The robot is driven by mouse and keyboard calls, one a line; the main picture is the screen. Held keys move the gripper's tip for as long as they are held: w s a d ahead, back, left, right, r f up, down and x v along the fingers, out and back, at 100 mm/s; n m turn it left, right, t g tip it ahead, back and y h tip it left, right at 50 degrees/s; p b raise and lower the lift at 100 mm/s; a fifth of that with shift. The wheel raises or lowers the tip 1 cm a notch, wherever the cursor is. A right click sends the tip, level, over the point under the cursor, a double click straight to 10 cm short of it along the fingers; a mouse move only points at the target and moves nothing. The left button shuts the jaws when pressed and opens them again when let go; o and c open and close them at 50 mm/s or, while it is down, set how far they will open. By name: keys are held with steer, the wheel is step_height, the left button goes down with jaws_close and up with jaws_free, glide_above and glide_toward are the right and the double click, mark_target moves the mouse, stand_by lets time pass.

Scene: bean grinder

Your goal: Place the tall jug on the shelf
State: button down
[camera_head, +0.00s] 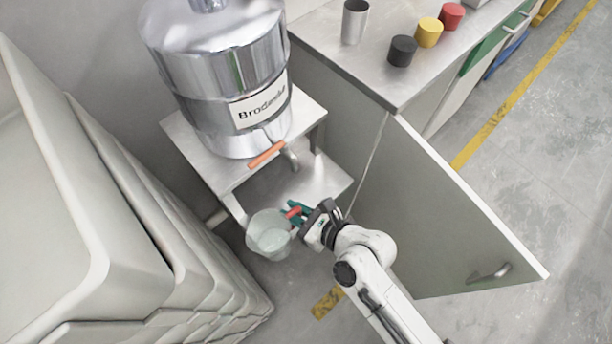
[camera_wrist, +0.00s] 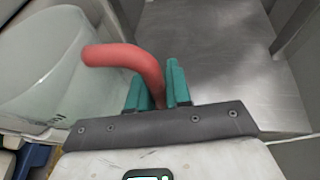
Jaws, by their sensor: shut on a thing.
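The tall jug (camera_head: 268,238) is pale and translucent with a red handle (camera_head: 294,212). In the head view it hangs in front of a metal stand, above the floor. My gripper (camera_head: 294,210) is shut on the red handle, to the right of the jug's body. In the wrist view the green fingers (camera_wrist: 160,88) stand on both sides of the handle (camera_wrist: 128,58), and the jug body (camera_wrist: 50,70) fills the left. The metal shelf (camera_head: 318,182) is the low plate of the stand under the big tank, beyond the jug. It shows bare in the wrist view (camera_wrist: 215,60).
A steel tank (camera_head: 215,75) with an orange-handled tap stands on the stand's top plate (camera_head: 190,145). Stacked pale crates (camera_head: 110,190) rise at the left. An open cabinet door (camera_head: 440,210) stands at the right. A counter holds a metal cup (camera_head: 354,22) and coloured cylinders.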

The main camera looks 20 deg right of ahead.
steer(key=w+d+b, duration=0.2)
steer(key=w+d, duration=0.8)
steer(key=shift+f, duration=0.1)
steer(key=shift+s+f+b, duration=0.1)
steer(key=shift+f+b, duration=0.65)
steer(key=shift+f, duration=0.9)
steer(key=shift+f, duration=0.15)
steer(key=c, duration=1.1)
jaws_free()
steer(key=shift+o, duration=0.2)
